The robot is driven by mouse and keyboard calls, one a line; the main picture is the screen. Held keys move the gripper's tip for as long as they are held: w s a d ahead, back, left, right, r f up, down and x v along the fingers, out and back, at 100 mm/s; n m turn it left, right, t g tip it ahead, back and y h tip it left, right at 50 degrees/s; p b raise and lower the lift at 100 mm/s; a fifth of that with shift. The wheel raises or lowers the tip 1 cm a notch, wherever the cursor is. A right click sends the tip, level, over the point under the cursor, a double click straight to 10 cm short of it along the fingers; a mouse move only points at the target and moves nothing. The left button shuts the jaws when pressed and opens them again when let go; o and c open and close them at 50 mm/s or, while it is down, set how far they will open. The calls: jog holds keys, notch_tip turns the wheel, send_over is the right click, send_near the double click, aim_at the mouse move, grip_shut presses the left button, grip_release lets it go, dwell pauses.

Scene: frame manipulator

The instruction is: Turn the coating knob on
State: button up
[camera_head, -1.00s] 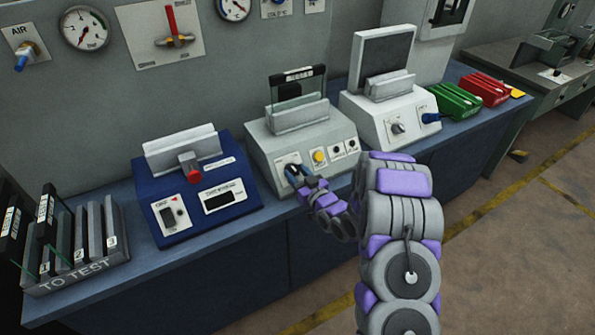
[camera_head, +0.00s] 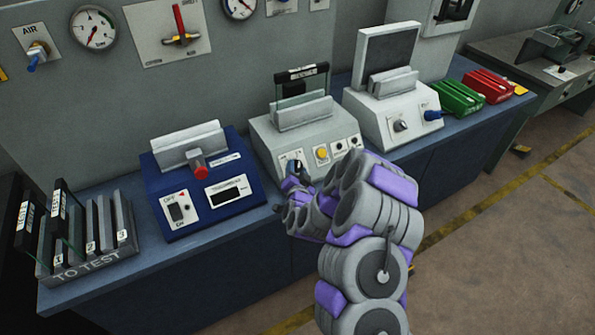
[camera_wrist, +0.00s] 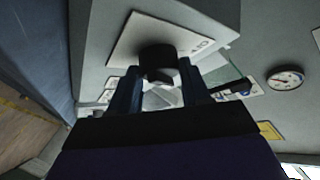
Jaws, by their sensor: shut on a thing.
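The coating machine (camera_head: 262,132) is the light grey box in the middle of the bench, with a framed glass pane standing in its top slot. Its dark knob (camera_head: 293,166) is on a white plate at the left of the sloped front. My gripper (camera_head: 290,180) is at this knob, shut on it, and my fingers partly hide it in the head view. In the wrist view the dark knob (camera_wrist: 158,62) sits between the two blue fingers of my gripper (camera_wrist: 160,88), in front of the white plate.
A yellow button (camera_head: 322,152) and small dark buttons are right of the knob. A blue machine (camera_head: 160,185) stands left, another light grey machine (camera_head: 375,117) right. A "TO TEST" rack (camera_head: 95,265) holds panes at far left. Green (camera_head: 455,97) and red (camera_head: 488,85) holders are at far right.

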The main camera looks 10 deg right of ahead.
jog(key=shift+a+r+m+g+h, duration=0.1)
jog(key=shift+m+g+h, duration=0.35)
jog(key=shift+m, duration=0.55)
jog(key=o, duration=1.1)
jog(key=shift+c, duration=0.2)
